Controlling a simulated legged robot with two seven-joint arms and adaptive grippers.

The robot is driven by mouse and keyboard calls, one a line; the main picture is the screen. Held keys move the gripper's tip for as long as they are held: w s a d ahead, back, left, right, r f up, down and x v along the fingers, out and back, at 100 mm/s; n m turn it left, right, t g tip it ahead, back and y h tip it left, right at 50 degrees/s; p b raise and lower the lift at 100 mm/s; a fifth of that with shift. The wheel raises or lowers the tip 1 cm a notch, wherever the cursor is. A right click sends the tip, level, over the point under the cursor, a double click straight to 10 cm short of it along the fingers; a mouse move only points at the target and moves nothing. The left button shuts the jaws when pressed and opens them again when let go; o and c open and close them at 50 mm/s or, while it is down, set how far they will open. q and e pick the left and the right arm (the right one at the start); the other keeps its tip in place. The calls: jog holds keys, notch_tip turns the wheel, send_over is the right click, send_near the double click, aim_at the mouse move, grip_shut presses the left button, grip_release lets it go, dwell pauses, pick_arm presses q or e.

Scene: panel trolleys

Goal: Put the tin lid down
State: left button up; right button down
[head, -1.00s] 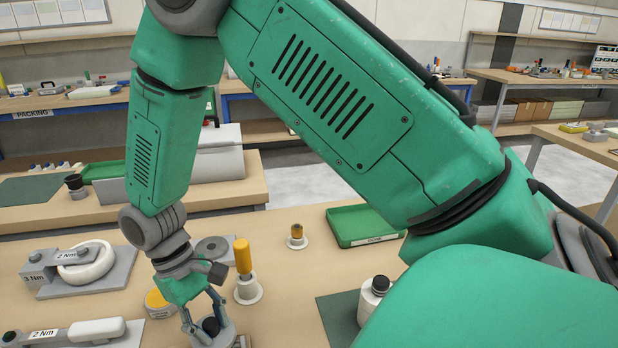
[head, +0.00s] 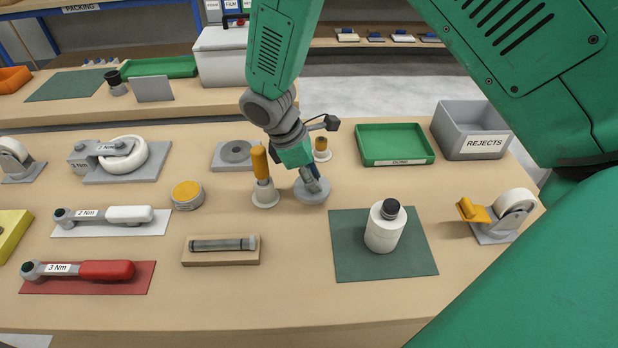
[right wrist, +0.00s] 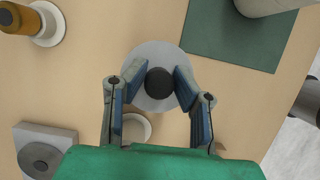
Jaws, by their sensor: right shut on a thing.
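The tin lid (head: 312,193) is a grey disc with a black knob. It also shows in the right wrist view (right wrist: 143,62), with its knob between the two fingers. My right gripper (head: 313,184) points down and is shut on the knob; it also shows in the right wrist view (right wrist: 159,84). The lid is at or just over the table, right of an orange-handled tool; I cannot tell if it touches the table. A round tin (head: 187,196) with a yellow top stands farther left. My left gripper is not in view.
The orange-handled tool (head: 262,180) stands close left of the lid. A small brass-coloured piece (head: 321,148) is close behind. A white bottle (head: 385,228) stands on a green mat (head: 345,262) at front right. A green tray (head: 395,158) and a grey rejects bin (head: 490,145) are behind right.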

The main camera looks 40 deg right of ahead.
jog(key=w+n+t, duration=0.1)
jog(key=n, duration=0.2)
jog(key=w+d+r+n+t+p, duration=0.1)
jog(key=w+n, duration=0.1)
jog(key=n, duration=0.1)
jog(key=w+d+r+n+t, duration=0.1)
jog(key=n, duration=0.3)
jog(key=shift+w+d+t+h, duration=0.1)
jog(key=shift+w+t+h, duration=0.1)
jog(key=shift+t+h, duration=0.15)
jog(key=f+n+y, duration=0.1)
jog(key=n, duration=0.4)
jog(key=w+f+n+t+y, duration=0.1)
jog(key=n+y, duration=0.1)
jog(key=n, duration=0.4)
jog(key=w+a+f+n+t+y, duration=0.1)
jog(key=n+y, duration=0.1)
jog(key=n, duration=0.4)
jog(key=shift+f+t, duration=0.2)
jog(key=shift+t, duration=0.05)
jog(key=shift+y, duration=0.25)
jog(key=f, duration=0.4)
jog(key=shift+d, duration=0.25)
jog(key=shift+a, duration=0.1)
jog(key=c, duration=1.3)
grip_release()
